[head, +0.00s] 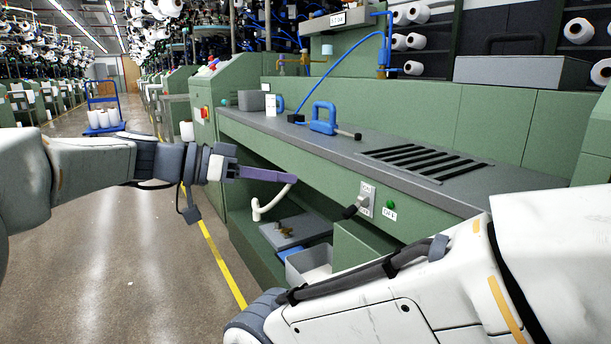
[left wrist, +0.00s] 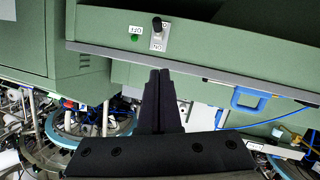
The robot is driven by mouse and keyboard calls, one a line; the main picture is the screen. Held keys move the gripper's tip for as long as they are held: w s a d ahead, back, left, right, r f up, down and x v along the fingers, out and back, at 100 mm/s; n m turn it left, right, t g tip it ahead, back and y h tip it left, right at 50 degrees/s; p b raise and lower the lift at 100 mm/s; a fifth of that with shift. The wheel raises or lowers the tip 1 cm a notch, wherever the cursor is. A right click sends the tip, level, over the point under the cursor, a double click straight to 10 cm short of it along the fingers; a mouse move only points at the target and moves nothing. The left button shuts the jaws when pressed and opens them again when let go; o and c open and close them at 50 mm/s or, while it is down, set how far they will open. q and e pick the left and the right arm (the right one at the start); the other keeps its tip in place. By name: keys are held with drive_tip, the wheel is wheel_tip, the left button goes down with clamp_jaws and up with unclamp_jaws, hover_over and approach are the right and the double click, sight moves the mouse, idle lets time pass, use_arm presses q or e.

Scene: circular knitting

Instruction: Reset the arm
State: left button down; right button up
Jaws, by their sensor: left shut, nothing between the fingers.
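My left arm reaches in from the left in the head view. Its gripper (head: 268,174) is shut and empty, in front of the green workbench's front edge. In the left wrist view the two dark fingers (left wrist: 160,85) lie side by side, shut, with the bench panel and its switch beyond them. My right arm crosses the lower right of the head view; its gripper is out of view.
The green workbench (head: 300,150) carries a blue-handled tool (head: 323,118) and a slotted vent (head: 425,160). A lever switch (head: 366,199) is on its front. A grey bin (head: 308,266) stands in the open shelf below.

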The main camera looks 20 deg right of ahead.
use_arm(q)
drive_tip(key=shift+v, duration=0.8)
